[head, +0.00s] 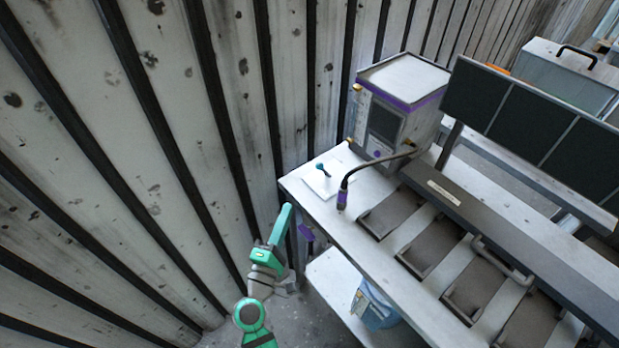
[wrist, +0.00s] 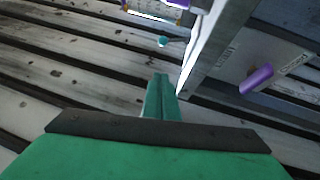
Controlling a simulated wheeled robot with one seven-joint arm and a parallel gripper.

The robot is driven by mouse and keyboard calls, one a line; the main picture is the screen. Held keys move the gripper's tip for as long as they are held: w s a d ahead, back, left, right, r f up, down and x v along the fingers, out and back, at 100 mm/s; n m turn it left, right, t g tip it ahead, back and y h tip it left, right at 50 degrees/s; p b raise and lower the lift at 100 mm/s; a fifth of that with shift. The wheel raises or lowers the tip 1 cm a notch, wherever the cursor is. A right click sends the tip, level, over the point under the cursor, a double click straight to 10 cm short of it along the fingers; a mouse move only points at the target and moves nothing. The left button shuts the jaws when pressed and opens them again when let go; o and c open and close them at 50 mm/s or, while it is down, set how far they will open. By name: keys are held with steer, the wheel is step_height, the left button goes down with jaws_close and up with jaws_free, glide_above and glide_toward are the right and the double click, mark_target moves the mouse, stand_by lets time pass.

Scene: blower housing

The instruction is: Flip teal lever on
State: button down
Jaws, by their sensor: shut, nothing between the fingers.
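The teal lever (head: 322,168) stands on a small white plate (head: 328,181) at the near left corner of the bench. In the wrist view, a small teal knob (wrist: 162,41) shows beyond my fingertips, left of the bench edge. My gripper (wrist: 160,78) is green, shut and empty. In the head view, my green arm reaches up beside the bench's left end, its tip just short of the corner and apart from the lever. The lever's lower part is too small to read its tilt clearly.
A grey box with a purple band (head: 402,100) stands behind the plate. A black cable with a purple-banded end (head: 343,194) arches over the bench (head: 365,235). A purple handle (wrist: 256,79) sits below the bench edge. A ribbed wall (head: 180,130) rises at left.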

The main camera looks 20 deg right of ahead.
stand_by(0.3)
glide_toward(323, 170)
steer(key=w+a, duration=0.1)
steer(key=w+a+r, duration=0.1)
steer(key=w+a, duration=0.1)
steer(key=w, duration=0.1)
steer(key=shift+w+a+r, duration=0.1)
steer(key=shift+a+r, duration=0.15)
steer(key=shift+r, duration=0.15)
steer(key=d, duration=0.2)
steer(key=w+d, duration=0.1)
steer(key=shift+r, duration=0.3)
steer(key=shift+w+d+r, duration=0.1)
steer(key=shift+d, duration=0.55)
steer(key=shift+w+a, duration=0.1)
steer(key=shift+a, duration=0.1)
